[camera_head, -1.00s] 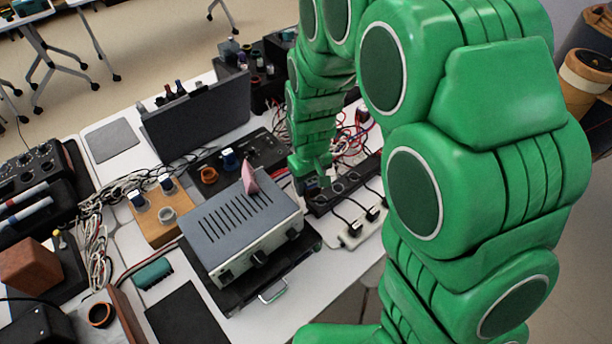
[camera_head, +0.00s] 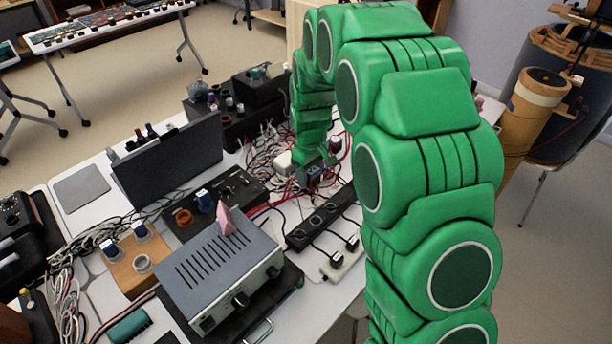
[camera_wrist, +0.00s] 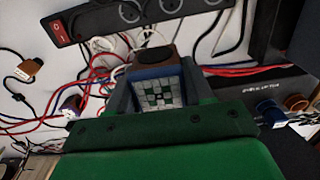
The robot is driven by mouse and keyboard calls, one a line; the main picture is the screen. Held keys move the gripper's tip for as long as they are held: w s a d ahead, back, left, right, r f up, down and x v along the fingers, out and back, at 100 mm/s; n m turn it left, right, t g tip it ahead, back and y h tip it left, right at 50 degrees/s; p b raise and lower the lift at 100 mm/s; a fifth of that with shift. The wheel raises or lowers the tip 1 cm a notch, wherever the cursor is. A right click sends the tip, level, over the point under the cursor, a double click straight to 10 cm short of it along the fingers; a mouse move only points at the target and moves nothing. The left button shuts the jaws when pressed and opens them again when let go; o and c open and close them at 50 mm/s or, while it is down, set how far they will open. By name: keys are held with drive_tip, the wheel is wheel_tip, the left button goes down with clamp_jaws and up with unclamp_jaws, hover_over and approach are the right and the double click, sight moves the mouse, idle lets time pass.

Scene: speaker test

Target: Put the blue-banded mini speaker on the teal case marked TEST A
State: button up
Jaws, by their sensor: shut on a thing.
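My gripper (camera_head: 316,170) is low over the cables at the back right of the table, beyond the power strip. In the wrist view it is shut on a small block with a blue band and a pale checkered face, which looks like the mini speaker (camera_wrist: 160,93). I can read no TEST A mark on either.
A grey amplifier (camera_head: 220,265) with a pink wedge (camera_head: 226,219) on top stands in front of my gripper. A black power strip (camera_head: 322,218) with plugs and loose red, white and black cables (camera_head: 268,155) crowd the area. A black open case lid (camera_head: 168,165) stands to the left.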

drive_tip(key=w+f, duration=0.2)
drive_tip(key=w, duration=0.2)
drive_tip(key=w+f, duration=0.3)
drive_tip(key=w, duration=0.2)
drive_tip(key=w+f, duration=0.2)
drive_tip(key=w, duration=0.3)
drive_tip(key=shift+w+a+f, duration=0.25)
drive_tip(key=shift+f, duration=0.1)
drive_tip(key=shift+w+a+f, duration=0.15)
drive_tip(key=shift+w+f, duration=0.65)
drive_tip(key=shift+f, duration=1.75)
drive_tip(key=shift+f, duration=0.15)
drive_tip(key=o, duration=1.1)
